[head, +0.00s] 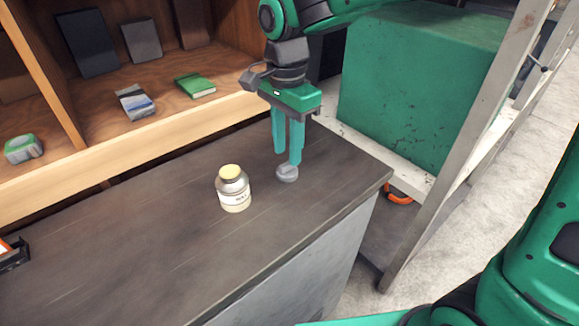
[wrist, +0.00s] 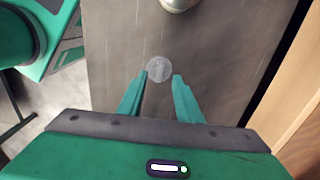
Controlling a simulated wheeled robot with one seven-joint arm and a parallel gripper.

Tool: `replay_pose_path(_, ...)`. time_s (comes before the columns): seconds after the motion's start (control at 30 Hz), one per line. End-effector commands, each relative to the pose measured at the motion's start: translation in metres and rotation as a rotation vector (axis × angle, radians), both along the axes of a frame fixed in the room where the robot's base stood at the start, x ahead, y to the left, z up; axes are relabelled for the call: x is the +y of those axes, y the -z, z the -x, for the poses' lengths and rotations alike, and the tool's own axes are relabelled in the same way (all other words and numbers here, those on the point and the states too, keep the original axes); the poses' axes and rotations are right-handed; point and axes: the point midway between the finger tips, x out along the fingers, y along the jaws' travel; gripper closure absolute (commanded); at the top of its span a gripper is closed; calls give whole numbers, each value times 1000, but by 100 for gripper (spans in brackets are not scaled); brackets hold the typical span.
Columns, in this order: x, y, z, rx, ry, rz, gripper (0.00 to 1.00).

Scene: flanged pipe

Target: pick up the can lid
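The can lid is a small grey disc (head: 287,173) on the dark counter top, and it also shows in the wrist view (wrist: 159,69). My gripper (head: 286,158) points down with its green fingers just above or beside the lid. In the wrist view the fingertips (wrist: 161,76) are apart, with the lid between and slightly beyond them. I cannot tell whether the fingers touch it. The gripper is open and holds nothing that I can see.
A labelled jar with a yellow cap (head: 233,188) stands left of the lid. A wooden shelf (head: 150,120) with boxes and a tape measure (head: 22,148) lies behind. A green block (head: 420,85) is beyond the counter's right end.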

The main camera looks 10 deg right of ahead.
Motion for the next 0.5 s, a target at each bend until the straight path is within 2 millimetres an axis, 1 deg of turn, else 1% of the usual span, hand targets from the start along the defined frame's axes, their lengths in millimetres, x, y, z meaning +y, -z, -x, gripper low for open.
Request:
replay_pose_path(0.03, 1, 8, 1, 3, -2, 1, 68)
replay_pose_path(0.1, 1, 18, 1, 4, -1, 1, 68)
replay_pose_path(0.2, 1, 26, 1, 2, -1, 1, 68)
replay_pose_path(0.3, 1, 30, 1, 0, -1, 0, 68)
replay_pose_path(0.5, 1, 30, 1, -1, 0, -1, 68)
